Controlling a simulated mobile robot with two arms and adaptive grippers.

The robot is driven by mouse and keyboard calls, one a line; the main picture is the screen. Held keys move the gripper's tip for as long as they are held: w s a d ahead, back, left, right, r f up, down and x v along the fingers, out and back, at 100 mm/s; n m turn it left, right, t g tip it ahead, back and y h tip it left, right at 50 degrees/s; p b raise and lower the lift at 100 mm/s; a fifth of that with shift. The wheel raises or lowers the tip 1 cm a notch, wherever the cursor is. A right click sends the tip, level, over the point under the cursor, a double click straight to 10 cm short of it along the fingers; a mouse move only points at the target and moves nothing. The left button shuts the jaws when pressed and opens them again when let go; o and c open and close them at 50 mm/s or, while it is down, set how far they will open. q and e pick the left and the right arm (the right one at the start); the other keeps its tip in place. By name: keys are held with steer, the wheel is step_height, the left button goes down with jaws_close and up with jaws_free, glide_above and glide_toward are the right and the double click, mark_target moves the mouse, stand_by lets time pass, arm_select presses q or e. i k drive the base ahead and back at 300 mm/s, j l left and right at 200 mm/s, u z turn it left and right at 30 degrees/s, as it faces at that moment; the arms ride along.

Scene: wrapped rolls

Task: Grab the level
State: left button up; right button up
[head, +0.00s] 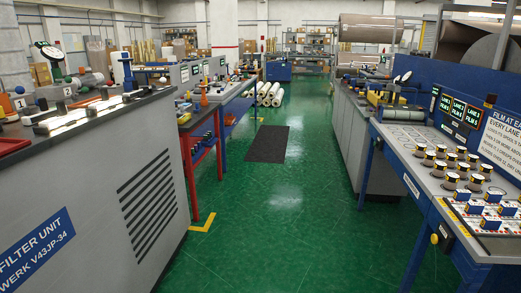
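I cannot make out a level for certain in the head view; the small items on the benches are too small or crowded to tell. The near left bench (140,150) is a grey cabinet with a dark top, and a round dial gauge (48,50), a grey block marked 2 (67,91) and several small tools are on it. Neither of my grippers is in view.
A blue-framed station (425,205) on the right holds several small rolls and wrapped boxes (490,210). A red-legged table (194,180) stands beyond the left bench. The green aisle (270,215) between is clear, with a flat dark mat (268,144). White rolls (270,94) lie farther back.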

mark_target(187, 116)
steer(key=i+u, duration=0.3)
steer(key=i, duration=0.6)
steer(key=i+l+u, duration=0.15)
steer(key=i+u, duration=0.15)
steer(key=i, duration=0.65)
steer(key=i+l+u, duration=0.1)
steer(key=i+u, duration=0.15)
steer(key=i, duration=0.7)
steer(key=z, duration=0.6)
steer(key=i+z, duration=0.3)
steer(key=i, duration=4.4)
steer(key=i+u, duration=0.35)
steer(key=i+l+u, duration=0.2)
steer(key=u, duration=0.15)
steer(key=i+l+u, duration=0.35)
steer(key=j+u, duration=0.1)
steer(key=u, duration=1.85)
steer(key=i+l, duration=0.05)
steer(key=l, duration=0.05)
